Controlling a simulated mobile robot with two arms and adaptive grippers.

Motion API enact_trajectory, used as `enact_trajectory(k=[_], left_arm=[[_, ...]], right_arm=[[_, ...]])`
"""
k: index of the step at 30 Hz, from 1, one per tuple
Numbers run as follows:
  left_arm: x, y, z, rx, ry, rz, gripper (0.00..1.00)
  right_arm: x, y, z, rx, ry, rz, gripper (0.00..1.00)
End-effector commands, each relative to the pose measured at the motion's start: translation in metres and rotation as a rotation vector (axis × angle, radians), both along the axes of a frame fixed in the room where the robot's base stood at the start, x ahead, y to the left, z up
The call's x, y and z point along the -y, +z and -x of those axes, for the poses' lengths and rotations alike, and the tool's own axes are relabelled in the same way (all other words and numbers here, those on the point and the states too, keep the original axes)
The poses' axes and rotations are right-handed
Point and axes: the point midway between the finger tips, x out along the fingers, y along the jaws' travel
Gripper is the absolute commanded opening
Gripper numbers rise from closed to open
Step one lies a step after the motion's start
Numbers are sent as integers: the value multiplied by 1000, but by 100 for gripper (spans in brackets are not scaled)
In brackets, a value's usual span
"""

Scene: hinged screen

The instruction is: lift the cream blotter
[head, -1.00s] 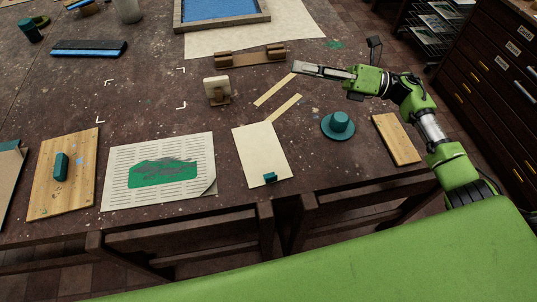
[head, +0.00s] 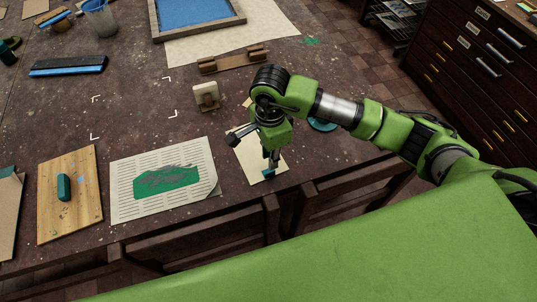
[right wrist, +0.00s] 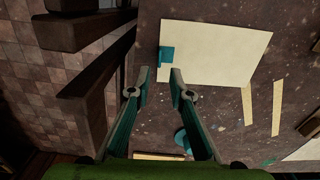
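The cream blotter (head: 250,165) lies flat near the table's front edge in the head view, partly hidden by my right arm. A small teal tab (right wrist: 166,56) sits at its near edge. The blotter also fills the upper middle of the right wrist view (right wrist: 220,50). My right gripper (head: 270,165) points down over the blotter's near end, close to the tab. In the right wrist view its two fingers (right wrist: 161,75) are apart with nothing between them, and the tab shows just beyond the tips. My left gripper is not in view.
A striped sheet with a green print (head: 145,182) lies left of the blotter. A teal knobbed disc (head: 322,125) is to its right, partly behind my arm. A small cream block on a stand (head: 206,97) and a wooden bar with two blocks (head: 232,62) are behind.

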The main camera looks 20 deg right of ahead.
Motion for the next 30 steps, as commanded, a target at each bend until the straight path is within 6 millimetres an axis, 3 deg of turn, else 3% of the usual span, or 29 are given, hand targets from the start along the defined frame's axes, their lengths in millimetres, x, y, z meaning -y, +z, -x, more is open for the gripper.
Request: enact_trajectory(k=[8, 20, 22, 30], left_arm=[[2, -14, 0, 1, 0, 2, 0], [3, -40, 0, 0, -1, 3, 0], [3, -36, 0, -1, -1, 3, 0], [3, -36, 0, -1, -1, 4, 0]], right_arm=[[0, -26, 1, -5, -2, -3, 19], [-1, -85, 2, -7, -4, -5, 19], [0, -78, 0, -3, -3, -5, 1], [0, -78, 0, -4, -2, -5, 0]])
